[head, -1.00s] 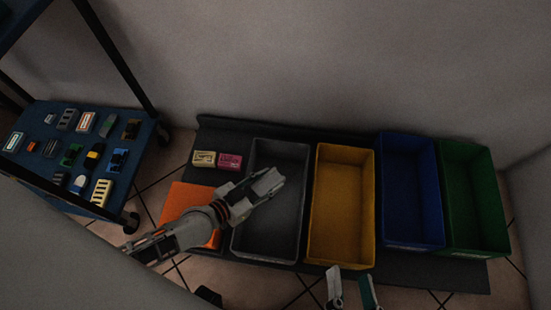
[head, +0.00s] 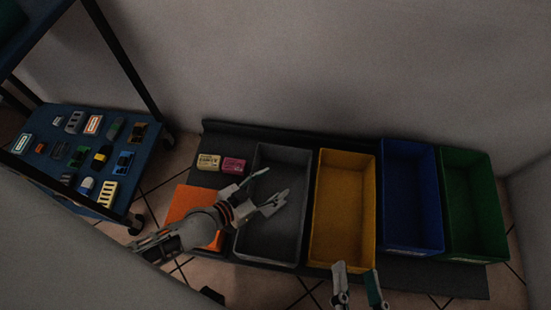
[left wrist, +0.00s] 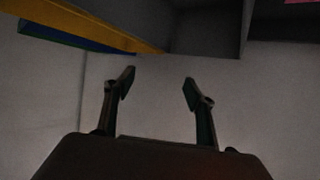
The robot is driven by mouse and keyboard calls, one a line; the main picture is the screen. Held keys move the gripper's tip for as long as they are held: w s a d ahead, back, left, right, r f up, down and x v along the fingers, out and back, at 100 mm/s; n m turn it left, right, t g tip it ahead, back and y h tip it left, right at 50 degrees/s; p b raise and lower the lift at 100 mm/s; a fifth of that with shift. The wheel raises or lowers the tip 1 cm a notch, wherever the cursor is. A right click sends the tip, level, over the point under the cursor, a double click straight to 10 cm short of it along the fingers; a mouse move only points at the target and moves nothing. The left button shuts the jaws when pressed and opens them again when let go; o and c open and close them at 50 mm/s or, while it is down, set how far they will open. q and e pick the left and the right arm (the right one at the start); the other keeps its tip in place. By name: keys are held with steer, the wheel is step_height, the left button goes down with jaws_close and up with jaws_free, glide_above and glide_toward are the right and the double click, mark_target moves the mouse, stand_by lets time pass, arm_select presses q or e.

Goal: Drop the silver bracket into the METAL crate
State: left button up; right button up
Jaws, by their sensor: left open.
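My left gripper (head: 277,182) is over the grey crate (head: 249,225), its fingers spread and nothing seen between them. In the left wrist view the two fingers (left wrist: 158,79) are apart and empty, with crate walls along the top edge. I cannot make out the silver bracket in any view now; my left gripper and arm hide part of the grey crate's inside. No label reading METAL is legible. My right gripper (head: 357,284) is open and empty in front of the yellow crate (head: 343,262).
A blue crate (head: 442,195) and a green crate (head: 502,210) stand to the right. An orange bin (head: 185,203), a cream box (head: 208,161) and a pink box (head: 233,165) are left of the grey crate. A cart shelf (head: 50,165) holds several small parts. A wall stands behind.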

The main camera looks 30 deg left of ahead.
arm_select(q)
steer(key=w+a+r+p, duration=0.1)
steer(key=a+r+p, duration=0.3)
steer(key=r, duration=0.9)
steer(key=w+a+r+p, duration=0.1)
steer(key=a+r+p, duration=0.3)
steer(key=a+r, duration=0.5)
steer(key=shift+a+r+m+h+p, duration=0.2)
steer(key=shift+r+m+h+p, duration=0.2)
steer(key=shift+r, duration=2)
arm_select(e)
steer(key=w+r+t, duration=0.1)
steer(key=w+r, duration=0.1)
steer(key=r, duration=0.8)
steer(key=w+r+n+t+y, duration=0.1)
steer(key=w+r+t, duration=0.1)
steer(key=r, duration=0.7)
steer(key=shift+w+r+t, duration=0.3)
steer(key=shift+w+r, duration=0.05)
steer(key=shift+w, duration=0.05)
